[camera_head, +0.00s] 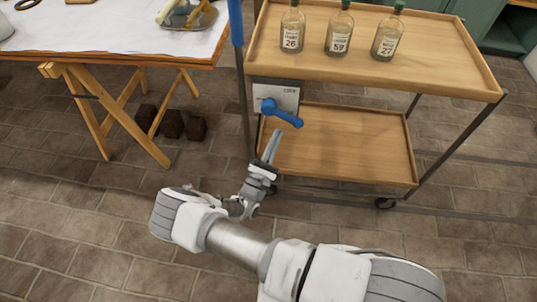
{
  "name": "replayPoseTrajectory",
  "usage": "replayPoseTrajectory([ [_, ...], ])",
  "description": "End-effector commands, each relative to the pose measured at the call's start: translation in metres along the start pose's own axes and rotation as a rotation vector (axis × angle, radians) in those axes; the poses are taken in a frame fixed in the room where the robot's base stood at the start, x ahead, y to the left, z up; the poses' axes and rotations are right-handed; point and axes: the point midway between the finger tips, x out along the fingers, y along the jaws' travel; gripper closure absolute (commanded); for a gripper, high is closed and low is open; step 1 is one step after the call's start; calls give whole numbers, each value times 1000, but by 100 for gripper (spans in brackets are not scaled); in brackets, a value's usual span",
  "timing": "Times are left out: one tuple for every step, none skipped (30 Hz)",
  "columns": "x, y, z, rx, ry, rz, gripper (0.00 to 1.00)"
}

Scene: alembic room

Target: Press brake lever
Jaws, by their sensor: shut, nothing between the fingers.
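The blue brake lever (283,113) is mounted on a grey plate (277,94) at the left end of the wooden trolley (325,55). It slopes down to the right. My gripper (272,141) is shut and empty, with its fingertips pointing up toward the lever from just below. In the picture a small gap shows between the fingertips and the lever; I cannot tell the distance in depth.
Three labelled bottles (338,32) stand on the trolley's top shelf. The lower shelf (340,145) is empty. A blue upright handle (236,22) rises at the trolley's left. A trestle table (100,55) stands to the left. The tiled floor is open around my arm.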

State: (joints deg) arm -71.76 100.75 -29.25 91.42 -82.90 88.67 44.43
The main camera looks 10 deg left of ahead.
Motion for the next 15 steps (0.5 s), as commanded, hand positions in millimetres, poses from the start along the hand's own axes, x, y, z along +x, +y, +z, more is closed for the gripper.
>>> replayPoseTrajectory([
  [4, 1, 6, -1, 0, -1, 100],
  [6, 0, 9, -1, 0, -2, 100],
  [10, 0, 12, -1, 0, -2, 100],
  [12, 0, 14, -2, 0, -1, 100],
  [14, 0, 16, -1, 0, -1, 100],
  [16, 1, 18, -1, 1, -1, 100],
  [17, 0, 20, -1, 1, -1, 100],
  [18, 0, 21, -1, 1, -1, 100],
  [20, 0, 22, -1, 1, -1, 100],
  [20, 0, 22, -1, 1, -1, 100],
  [21, 0, 23, -1, 1, -1, 100],
  [21, 0, 24, -1, 1, -1, 100],
  [21, 0, 24, -1, 1, -1, 100],
  [21, 0, 24, -1, 2, -1, 100],
  [21, 0, 24, -1, 2, -1, 100],
])
